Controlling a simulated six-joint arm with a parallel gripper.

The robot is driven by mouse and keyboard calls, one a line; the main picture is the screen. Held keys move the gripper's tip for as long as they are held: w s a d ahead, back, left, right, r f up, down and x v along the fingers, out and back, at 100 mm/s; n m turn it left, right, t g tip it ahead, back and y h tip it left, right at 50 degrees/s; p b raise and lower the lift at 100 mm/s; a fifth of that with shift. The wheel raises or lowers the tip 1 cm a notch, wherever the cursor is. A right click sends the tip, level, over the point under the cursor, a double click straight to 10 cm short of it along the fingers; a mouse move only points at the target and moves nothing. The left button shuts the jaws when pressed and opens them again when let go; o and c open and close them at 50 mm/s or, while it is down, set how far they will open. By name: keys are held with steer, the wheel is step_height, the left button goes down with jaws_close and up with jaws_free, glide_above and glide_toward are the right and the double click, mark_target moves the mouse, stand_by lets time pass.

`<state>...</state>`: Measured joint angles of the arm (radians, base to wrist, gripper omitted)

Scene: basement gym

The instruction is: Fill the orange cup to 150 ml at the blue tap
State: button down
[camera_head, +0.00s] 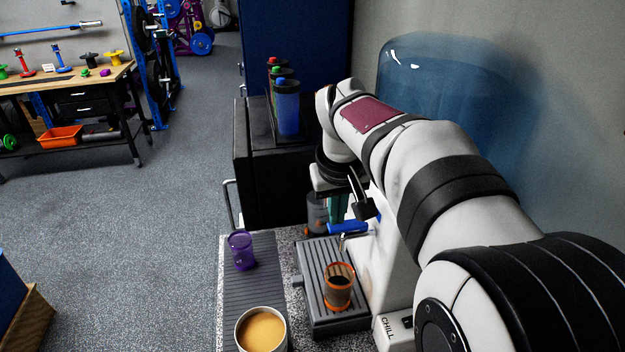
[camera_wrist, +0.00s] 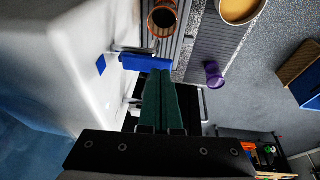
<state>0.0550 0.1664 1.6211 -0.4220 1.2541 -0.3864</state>
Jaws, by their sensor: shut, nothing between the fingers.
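The orange cup (camera_head: 338,292) stands upright on the grey slatted drip tray (camera_head: 318,262), below the spout of the white dispenser. Its inside looks dark, and I cannot read a liquid level. It also shows at the top of the wrist view (camera_wrist: 163,20). The blue tap lever (camera_head: 348,227) sticks out from the dispenser just above the tray, and it shows in the wrist view (camera_wrist: 145,62). My gripper (camera_head: 338,208) has its green fingers shut together and empty. In the wrist view the fingertips (camera_wrist: 161,73) are right beside the blue lever; I cannot tell whether they touch it.
A purple cup (camera_head: 241,250) and a white mug of tan liquid (camera_head: 262,331) stand on the ribbed mat to the left. Bottles (camera_head: 286,106) stand on a black cabinet behind. A large blue water bottle (camera_head: 440,75) tops the dispenser, behind my arm.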

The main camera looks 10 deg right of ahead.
steer(key=w+d+v, duration=0.1)
steer(key=v, duration=1.2)
steer(key=shift+s+r, duration=0.15)
steer(key=shift+r, duration=0.45)
steer(key=s+a+f+m+g+y, duration=0.1)
steer(key=s+a+f+m, duration=0.2)
steer(key=s+f, duration=0.8)
steer(key=s+a+f+m+g+y, duration=0.1)
steer(key=s+a+f, duration=0.3)
steer(key=s+f, duration=0.7)
steer(key=s+m+g, duration=0.1)
steer(key=s, duration=0.3)
steer(key=shift+s+f+m+y, duration=0.15)
steer(key=shift+s+m+y, duration=0.1)
steer(key=shift+m+y, duration=0.15)
steer(key=w+d+r+n+t+h, duration=0.1)
steer(key=w+d+r+n, duration=0.1)
steer(key=w+r, duration=0.9)
steer(key=w+d+r+n+t, duration=0.2)
steer(key=w+d+r, duration=0.3)
steer(key=w+r, duration=0.5)
steer(key=w+n, duration=0.1)
steer(key=w, duration=0.4)
steer(key=shift+w+d+r+n+h, duration=0.2)
steer(key=shift+w+r+n+h, duration=0.1)
steer(key=shift+r+h, duration=0.1)
